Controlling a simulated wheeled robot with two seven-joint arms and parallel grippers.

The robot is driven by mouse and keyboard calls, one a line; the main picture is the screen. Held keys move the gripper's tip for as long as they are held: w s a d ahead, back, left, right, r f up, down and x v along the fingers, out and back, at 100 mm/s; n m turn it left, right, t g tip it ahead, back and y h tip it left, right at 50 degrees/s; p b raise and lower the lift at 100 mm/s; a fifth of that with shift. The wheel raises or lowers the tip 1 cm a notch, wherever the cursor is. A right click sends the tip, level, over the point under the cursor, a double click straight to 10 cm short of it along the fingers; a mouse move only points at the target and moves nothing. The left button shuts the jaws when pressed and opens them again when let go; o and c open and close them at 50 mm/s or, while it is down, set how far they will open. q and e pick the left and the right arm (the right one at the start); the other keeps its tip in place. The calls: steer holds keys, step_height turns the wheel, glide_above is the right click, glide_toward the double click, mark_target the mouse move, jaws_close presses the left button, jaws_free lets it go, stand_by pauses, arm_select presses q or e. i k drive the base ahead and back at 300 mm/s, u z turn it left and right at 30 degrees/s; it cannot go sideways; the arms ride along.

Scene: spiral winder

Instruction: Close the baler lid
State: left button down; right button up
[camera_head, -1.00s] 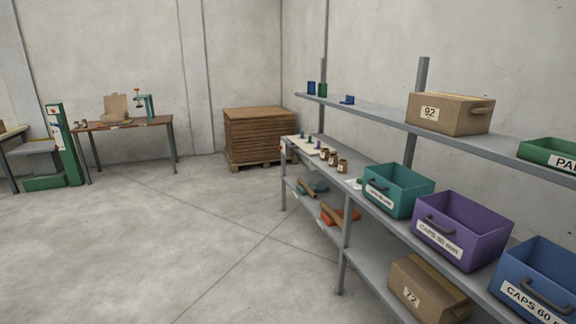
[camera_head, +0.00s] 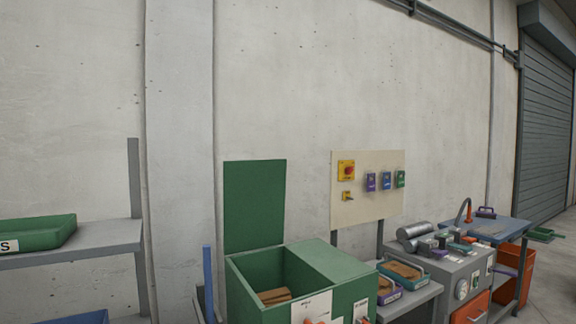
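The green baler (camera_head: 245,300) stands low in the middle of the view, cut off by the bottom edge. Its green lid (camera_head: 255,205) stands upright at the back left, so the left part of the box is open. Brown pieces (camera_head: 273,296) lie inside the opening. The right part of its top (camera_head: 330,258) is covered by a green panel. White label plates and orange-red controls show on the front. Neither of my grippers is in view.
A grey shelf (camera_head: 95,242) with a green bin (camera_head: 35,232) is at the left. A blue post (camera_head: 208,283) rises beside the baler. At the right are a control board (camera_head: 368,185), a grey machine (camera_head: 450,282), a blue table (camera_head: 490,232) and a roller door (camera_head: 545,115).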

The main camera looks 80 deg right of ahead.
mark_target(254, 190)
steer(key=z, duration=2.5)
